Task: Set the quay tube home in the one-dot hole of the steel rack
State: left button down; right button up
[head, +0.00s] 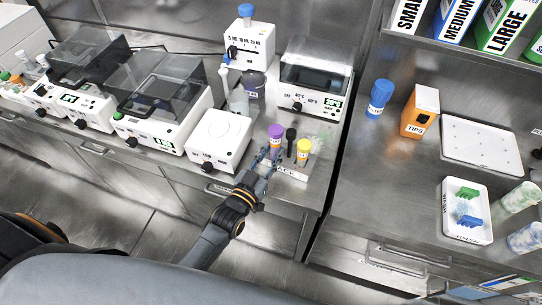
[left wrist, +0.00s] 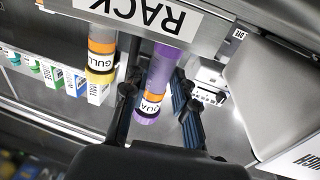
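The quay tube (head: 275,143) has a purple cap and a white label. It stands about upright at the left end of the steel rack (head: 291,171). My left gripper (head: 268,157) is at its body, below the cap. In the left wrist view the fingers (left wrist: 157,85) lie on both sides of the purple quay tube (left wrist: 164,68) and appear closed on it. The rack (left wrist: 205,35) shows upside down there, with its RACK label. The tube's lower end and the dots by the holes are hidden or too small to see. My right gripper is not in view.
A black-capped piece (head: 291,136) and the yellow-capped gull tube (head: 303,149) stand close right of the quay tube. A white hotplate-like device (head: 219,138) is left of the gripper. A heater box (head: 314,80) stands behind. The counter's front edge is close.

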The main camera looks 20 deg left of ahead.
pick_arm(q)
jog(key=c, duration=1.4)
grip_release()
jog(key=shift+s+f+g, duration=0.15)
jog(key=shift+f, duration=0.4)
jog(key=shift+s+f+g, duration=0.15)
jog(key=shift+f, duration=0.4)
jog(key=shift+o, duration=0.2)
jog(key=shift+w+a+r, duration=0.15)
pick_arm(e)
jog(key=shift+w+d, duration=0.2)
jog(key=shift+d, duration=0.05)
pick_arm(q)
jog(key=b+v, duration=0.1)
jog(key=v, duration=1.1)
jog(key=shift+b, duration=0.3)
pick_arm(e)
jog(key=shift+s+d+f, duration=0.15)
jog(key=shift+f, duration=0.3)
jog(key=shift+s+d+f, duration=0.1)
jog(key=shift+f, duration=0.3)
